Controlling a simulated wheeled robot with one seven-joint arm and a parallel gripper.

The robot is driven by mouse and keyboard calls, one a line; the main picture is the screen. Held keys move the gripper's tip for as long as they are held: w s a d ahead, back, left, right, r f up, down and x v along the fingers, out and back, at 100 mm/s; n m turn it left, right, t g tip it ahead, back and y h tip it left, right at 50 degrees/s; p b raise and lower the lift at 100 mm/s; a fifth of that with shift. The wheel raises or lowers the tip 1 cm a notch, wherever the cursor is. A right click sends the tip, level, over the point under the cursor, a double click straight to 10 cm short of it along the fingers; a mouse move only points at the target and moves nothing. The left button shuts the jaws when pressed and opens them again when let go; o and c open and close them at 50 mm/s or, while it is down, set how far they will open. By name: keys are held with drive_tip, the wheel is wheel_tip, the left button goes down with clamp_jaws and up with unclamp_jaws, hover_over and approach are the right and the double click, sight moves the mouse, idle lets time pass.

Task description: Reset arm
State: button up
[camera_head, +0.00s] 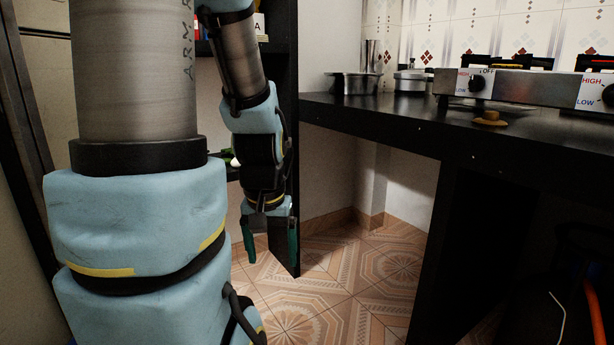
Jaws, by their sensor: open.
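My arm fills the left of the head view, with grey metal links and light blue joints. My gripper (270,240) hangs pointing down at the arm's end, left of the dark counter. Its two dark green fingers are apart and nothing shows between them. It is in front of a black upright panel, above the tiled floor.
A black counter (390,115) runs along the right. On it are a gas stove (535,88) with HIGH and LOW knob labels, metal pots (354,84) and a small brown object (490,119). An orange hose (594,305) is at lower right. The tiled floor (340,285) between is clear.

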wheel_tip(320, 180, up, 37)
drive_tip(key=p, duration=3.5)
drive_tip(key=shift+f, duration=0.2)
